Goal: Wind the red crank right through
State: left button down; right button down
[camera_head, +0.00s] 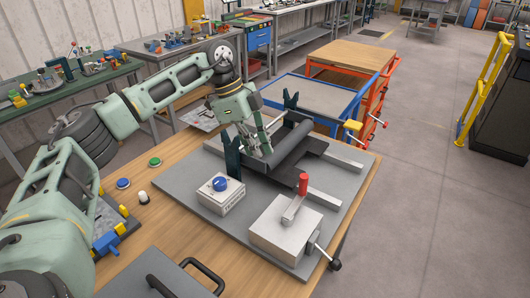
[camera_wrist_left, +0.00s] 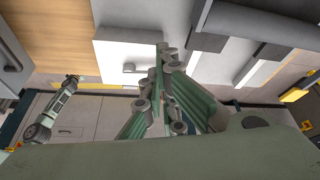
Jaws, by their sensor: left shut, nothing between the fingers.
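The red crank (camera_head: 303,184) is an upright red handle on a grey arm. It sits on top of a white box (camera_head: 283,236) at the front right of the grey base plate (camera_head: 178,179). My left gripper (camera_head: 266,152) points down beside the dark roller (camera_head: 293,148), behind and left of the crank and apart from it. Its fingers are shut with nothing between them. In the left wrist view the shut fingertips (camera_wrist_left: 164,50) show in front of a white box face; I cannot make out the red handle there. My right gripper is not in view.
A white control box with a blue knob (camera_head: 220,184) stands left of the crank box. A lever with a black knob (camera_head: 335,264) sticks out at the front right. Dark green uprights (camera_head: 233,157) flank the roller. Buttons (camera_head: 155,162) sit on the wooden bench. Open floor lies right.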

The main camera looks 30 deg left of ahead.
aim_at(295, 200)
pick_arm(q)
jog(key=d+f+p, duration=0.1)
jog(key=d+f, duration=0.1)
jog(key=d+f+p, duration=0.1)
jog(key=d+f, duration=0.1)
jog(key=f, duration=0.1)
jog(key=w+d+f+p, duration=0.1)
jog(key=d+f, duration=0.1)
jog(key=d, duration=0.1)
jog(key=shift+f, duration=0.25)
jog(key=shift+w+p, duration=0.1)
jog(key=shift+p, duration=0.2)
jog(key=shift+w+d+m, duration=0.1)
jog(key=shift+d+m, duration=0.1)
jog(key=shift+m, duration=0.2)
jog(key=shift+w+d+m+g, duration=0.1)
jog(key=shift+d+m+g, duration=0.05)
jog(key=shift+m+g, duration=0.15)
